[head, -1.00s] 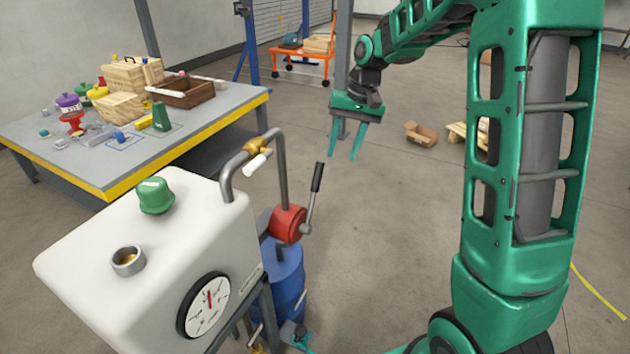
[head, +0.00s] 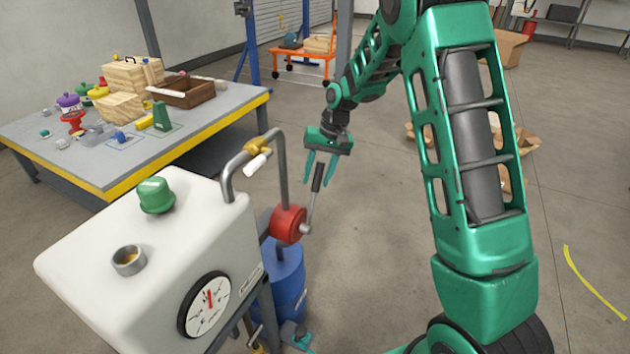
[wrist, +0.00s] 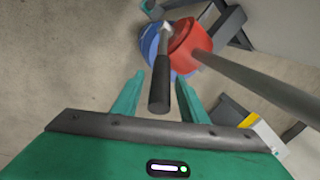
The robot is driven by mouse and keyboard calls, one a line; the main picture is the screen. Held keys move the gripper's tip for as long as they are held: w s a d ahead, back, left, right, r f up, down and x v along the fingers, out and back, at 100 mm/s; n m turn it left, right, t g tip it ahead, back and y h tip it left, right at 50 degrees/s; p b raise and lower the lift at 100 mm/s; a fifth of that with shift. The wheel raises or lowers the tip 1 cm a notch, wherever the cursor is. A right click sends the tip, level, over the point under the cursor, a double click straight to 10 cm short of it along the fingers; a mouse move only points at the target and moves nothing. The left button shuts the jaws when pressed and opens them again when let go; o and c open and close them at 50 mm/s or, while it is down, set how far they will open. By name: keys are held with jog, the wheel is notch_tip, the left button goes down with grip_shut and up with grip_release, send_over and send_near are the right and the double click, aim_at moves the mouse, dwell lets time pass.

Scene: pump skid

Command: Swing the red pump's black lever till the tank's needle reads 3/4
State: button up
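The red pump (head: 288,223) sits on the blue drum (head: 285,275) beside the white tank (head: 160,260). Its lever has a black grip (head: 317,177) and stands nearly upright, leaning slightly right. My gripper (head: 320,178) is open and points down, with its fingers at the height of the grip. In the wrist view the black grip (wrist: 159,86) lies between the two open fingers (wrist: 158,98), apart from both. The red pump (wrist: 188,46) shows beyond it. The tank's gauge (head: 208,305) has a red needle pointing about straight up; its marks are too small to read.
A grey pipe with a brass valve (head: 257,146) and white handle rises between tank and pump. A workbench (head: 190,135) with boxes and bottles stands at the back left. Cardboard boxes lie farther back.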

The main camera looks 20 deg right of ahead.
jog(key=shift+a+f, duration=0.15)
jog(key=shift+f, duration=0.55)
grip_shut()
jog(key=shift+a, duration=0.1)
jog(key=shift+a, duration=0.1)
